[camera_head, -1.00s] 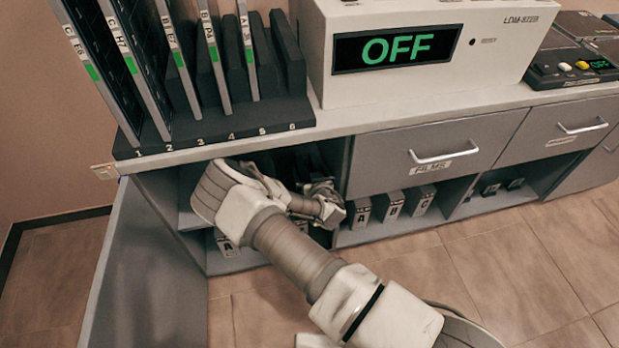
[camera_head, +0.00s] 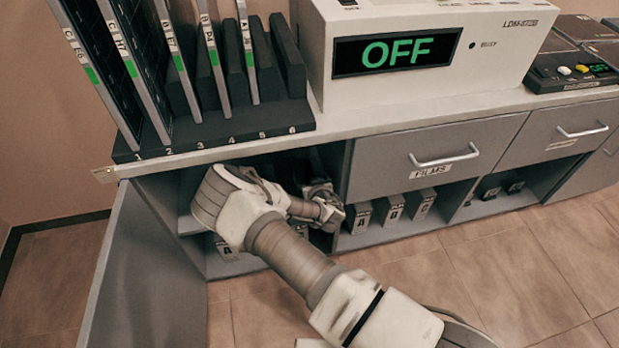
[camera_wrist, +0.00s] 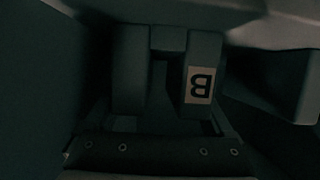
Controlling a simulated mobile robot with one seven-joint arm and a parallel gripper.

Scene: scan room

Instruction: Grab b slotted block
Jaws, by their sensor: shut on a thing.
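A dark slotted block with a pale label reading B, upside down in the picture, shows dimly in the wrist view (camera_wrist: 199,86). It has two uprights with a dark gap between them. My gripper (camera_head: 324,192) reaches into the open left compartment of the cabinet. It is shut on the B slotted block. The fingertips are hard to make out in the dark wrist view, and the held block cannot be picked out clearly in the head view, where my arm hides much of the compartment.
The cabinet door (camera_head: 150,275) stands open at left. Blocks labelled A (camera_head: 359,218), B (camera_head: 390,209) and C (camera_head: 421,203) stand in the shelf right of my gripper. Above are the films drawer (camera_head: 440,150), the OFF display unit (camera_head: 420,85) and a slotted rack (camera_head: 215,130).

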